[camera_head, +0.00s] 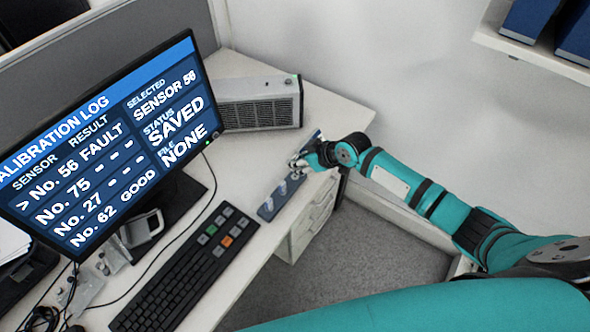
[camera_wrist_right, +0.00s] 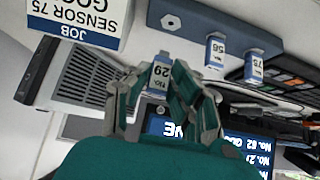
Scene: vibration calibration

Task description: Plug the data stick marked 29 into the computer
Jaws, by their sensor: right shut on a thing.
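My right gripper (camera_wrist_right: 160,98) is shut on a small white-and-blue stick (camera_wrist_right: 160,74). Its label is upside down in the right wrist view and looks like No. 29. In the head view the right gripper (camera_head: 312,160) is over the desk's right edge, by the blue rack (camera_head: 266,209). The stick is too small to make out there. The computer seems to be the grey vented box (camera_head: 258,104) behind the gripper; it also shows in the right wrist view (camera_wrist_right: 92,72). The stick is apart from it. No port can be made out. My left gripper is out of view.
The rack (camera_wrist_right: 205,22) holds pieces labelled 56 (camera_wrist_right: 215,52) and 75 (camera_wrist_right: 253,68) and has an empty spot. A job card (camera_wrist_right: 80,20) reads SENSOR 75. The monitor (camera_head: 110,140) says sensor 56 SAVED, file NONE. A keyboard (camera_head: 185,270) lies in front.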

